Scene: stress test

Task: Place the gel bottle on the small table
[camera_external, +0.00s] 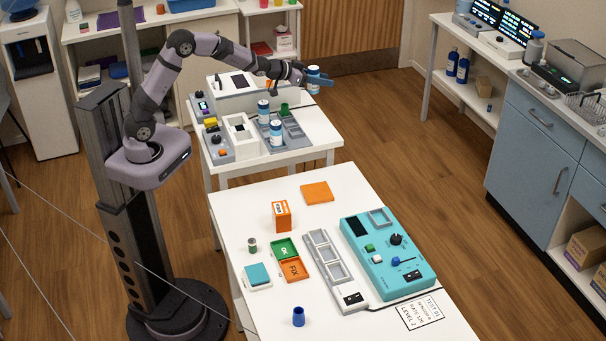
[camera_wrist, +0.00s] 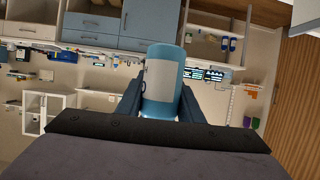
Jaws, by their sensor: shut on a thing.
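A bottle with a blue cap and white label (camera_external: 313,72), which may be the gel bottle, is held in my gripper (camera_external: 318,80) at the back right of the smaller white table (camera_external: 318,128). In the wrist view the blue bottle (camera_wrist: 162,82) sits between the two dark fingers, with a pale label on its side. My gripper (camera_wrist: 160,103) is shut on it. It appears raised above the table's level, near or past its far right edge. Two similar blue-and-white bottles, one at the left (camera_external: 263,111) and one at the right (camera_external: 276,132), stand on the smaller table.
The smaller table also bears a white device (camera_external: 232,101), a grey tray (camera_external: 292,128) and a green item. A larger front table (camera_external: 345,188) carries a teal device (camera_external: 385,265), an orange box (camera_external: 281,215) and a blue cup (camera_external: 298,317). A bench with dark-blue bottles (camera_external: 462,68) stands right.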

